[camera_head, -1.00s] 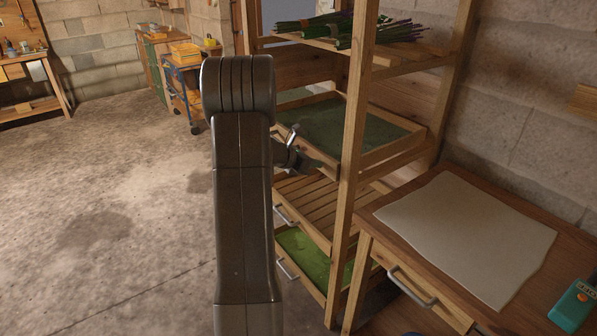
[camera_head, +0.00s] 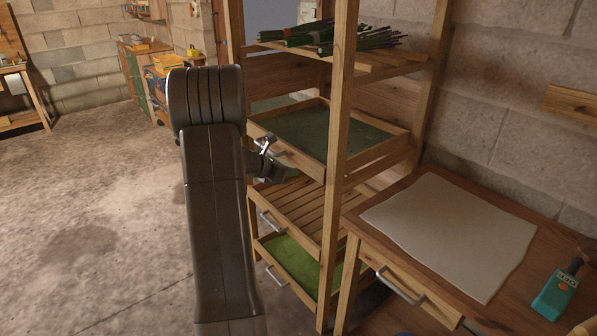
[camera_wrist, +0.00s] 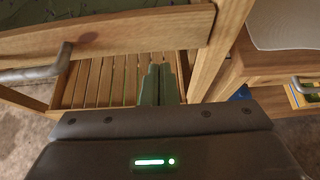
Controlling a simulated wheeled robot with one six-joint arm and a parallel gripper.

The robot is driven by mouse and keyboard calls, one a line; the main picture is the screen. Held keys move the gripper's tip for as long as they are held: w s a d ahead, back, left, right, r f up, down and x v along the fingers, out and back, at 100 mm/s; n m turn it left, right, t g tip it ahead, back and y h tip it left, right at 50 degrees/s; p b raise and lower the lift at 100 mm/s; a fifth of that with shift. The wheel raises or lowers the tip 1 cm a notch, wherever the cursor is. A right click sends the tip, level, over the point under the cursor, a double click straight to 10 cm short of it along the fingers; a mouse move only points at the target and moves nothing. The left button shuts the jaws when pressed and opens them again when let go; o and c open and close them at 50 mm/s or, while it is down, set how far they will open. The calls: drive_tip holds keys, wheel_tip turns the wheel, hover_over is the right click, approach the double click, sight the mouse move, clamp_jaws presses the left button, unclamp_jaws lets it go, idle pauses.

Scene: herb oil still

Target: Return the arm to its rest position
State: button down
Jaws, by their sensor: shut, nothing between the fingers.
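My arm (camera_head: 215,220) stands in front of the wooden rack, left of the front post. My gripper (camera_wrist: 159,82) shows in the wrist view with its two greenish fingers together and nothing between them. It points toward the slatted shelf (camera_wrist: 92,85). In the head view the gripper (camera_head: 283,172) is partly hidden by my arm, close to the handle side of the upper green-lined drawer tray (camera_head: 385,150). I cannot tell whether it touches the tray.
The rack post (camera_head: 337,170) stands right of my gripper. A lower drawer (camera_head: 291,262) has a green bottom. A worktable (camera_head: 365,222) with a pale sheet (camera_head: 450,230) and a teal device (camera_head: 556,294) is at right. Herb bundles (camera_head: 330,38) lie on the top shelf. The floor at left is clear.

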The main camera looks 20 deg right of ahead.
drive_tip(key=v, duration=0.9)
drive_tip(key=shift+w, duration=0.1)
approach(309, 170)
wheel_tip(309, 170, down, 3)
drive_tip(key=d, duration=0.1)
drive_tip(key=w+d, duration=0.1)
drive_tip(key=d, duration=0.2)
drive_tip(key=shift+w+r, duration=0.1)
drive_tip(key=shift+w, duration=0.15)
drive_tip(key=shift+w+d, duration=0.15)
drive_tip(key=shift+d, duration=0.15)
